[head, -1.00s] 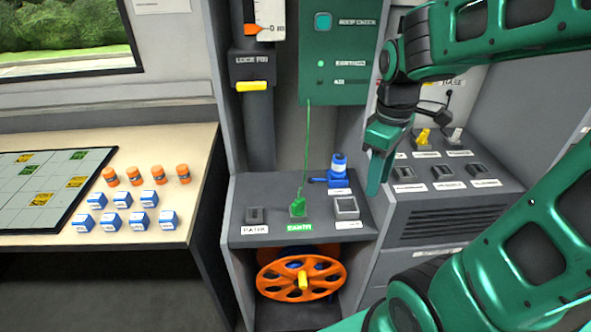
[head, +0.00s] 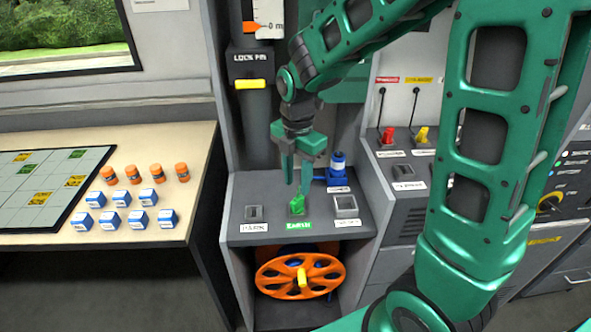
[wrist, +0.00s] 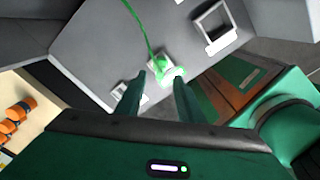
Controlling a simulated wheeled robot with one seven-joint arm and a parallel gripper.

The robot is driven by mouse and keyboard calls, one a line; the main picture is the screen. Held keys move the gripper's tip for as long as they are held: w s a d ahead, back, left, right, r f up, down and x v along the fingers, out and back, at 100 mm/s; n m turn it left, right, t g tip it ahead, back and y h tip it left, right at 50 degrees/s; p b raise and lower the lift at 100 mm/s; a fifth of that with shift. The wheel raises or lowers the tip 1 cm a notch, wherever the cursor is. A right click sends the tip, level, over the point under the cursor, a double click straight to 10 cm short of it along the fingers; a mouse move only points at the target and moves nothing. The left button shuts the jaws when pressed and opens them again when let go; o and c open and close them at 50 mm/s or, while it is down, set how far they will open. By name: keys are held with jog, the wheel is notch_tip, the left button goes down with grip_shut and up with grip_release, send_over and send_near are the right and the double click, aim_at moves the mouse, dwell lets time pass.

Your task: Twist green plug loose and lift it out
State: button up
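The green plug (head: 297,204) sits in the middle socket of the grey console (head: 272,214), above the green label (head: 299,225). In the wrist view the plug (wrist: 160,68) shows with its green cable (wrist: 142,28) running up and away. My gripper (head: 297,184) is just above the plug, pointing down. Its two fingers are apart, and nothing shows between them but the space over the plug. In the wrist view my fingertips (wrist: 160,76) lie on either side of the plug's near end. I cannot tell whether they touch it.
An empty socket labelled PARK (head: 254,213) is to the left and another square socket (head: 345,205) to the right. A blue valve-like part (head: 338,172) stands close behind my gripper's right side. An orange reel (head: 300,274) is below. Orange cylinders and blue boxes stand on the left desk.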

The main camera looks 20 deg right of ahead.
aim_at(297, 198)
notch_tip(297, 198, down, 7)
jog(key=shift+f, duration=0.15)
dwell(0.4)
grip_shut()
